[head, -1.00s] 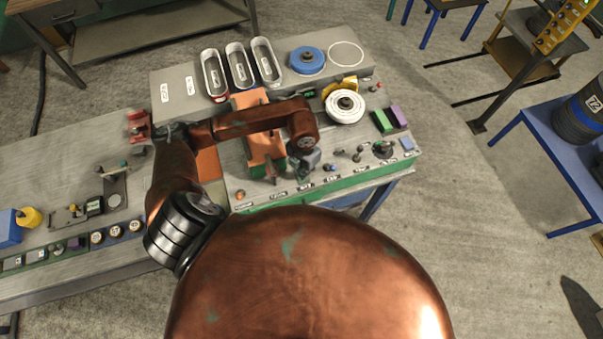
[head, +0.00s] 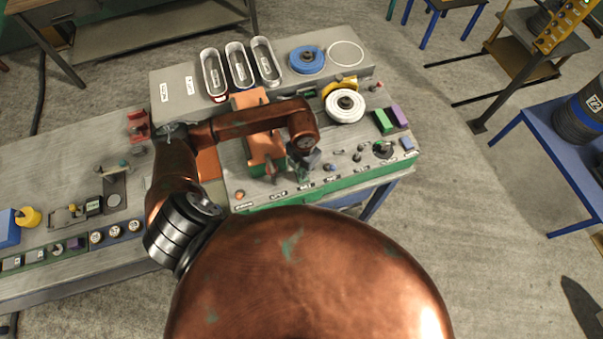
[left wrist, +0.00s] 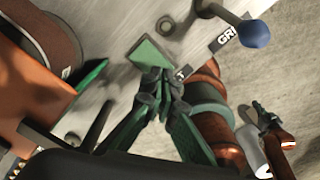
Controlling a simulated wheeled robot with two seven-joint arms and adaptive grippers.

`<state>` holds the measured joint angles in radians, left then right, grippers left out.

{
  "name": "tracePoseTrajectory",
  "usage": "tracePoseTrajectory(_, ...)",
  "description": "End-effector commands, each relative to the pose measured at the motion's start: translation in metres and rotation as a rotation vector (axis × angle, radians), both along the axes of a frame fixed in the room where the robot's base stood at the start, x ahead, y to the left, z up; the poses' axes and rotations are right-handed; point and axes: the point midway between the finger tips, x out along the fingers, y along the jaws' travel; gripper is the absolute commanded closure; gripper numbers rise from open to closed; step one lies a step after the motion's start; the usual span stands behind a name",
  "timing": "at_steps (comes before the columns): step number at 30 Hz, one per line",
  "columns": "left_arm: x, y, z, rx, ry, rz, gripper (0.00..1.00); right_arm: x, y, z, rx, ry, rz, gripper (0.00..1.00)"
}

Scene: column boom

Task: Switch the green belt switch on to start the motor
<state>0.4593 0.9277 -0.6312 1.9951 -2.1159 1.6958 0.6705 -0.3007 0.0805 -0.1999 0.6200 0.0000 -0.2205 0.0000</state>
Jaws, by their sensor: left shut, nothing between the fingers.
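The green belt switch (left wrist: 150,52) shows in the left wrist view as a green piece on the grey panel, just above my fingertips. A label ending in "T" is partly hidden beside the fingers. My left gripper (left wrist: 160,84) is shut and empty, its tips at the switch's lower edge; I cannot tell whether they touch. In the head view my left gripper (head: 303,174) is low over the bench's front panel and hides the switch. The orange motor (head: 262,140) stands just left of it. A small copper limb at the wrist view's right may be my right arm; its fingers are unclear.
A lever with a blue knob (left wrist: 254,33) stands close on the right in the wrist view. Several controls line the panel, including a dark round dial (head: 384,150). A white spool (head: 345,105) and a blue spool (head: 307,60) sit farther back.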

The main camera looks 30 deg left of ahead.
Motion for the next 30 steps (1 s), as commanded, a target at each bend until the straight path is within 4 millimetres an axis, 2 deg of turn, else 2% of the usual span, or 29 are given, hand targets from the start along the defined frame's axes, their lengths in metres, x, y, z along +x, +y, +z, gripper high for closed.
tracePoseTrajectory(30,0.0,0.0,-0.015,0.0,0.0,0.0,1.0,0.0,0.0,-0.014,0.0,0.0,0.0,1.0)
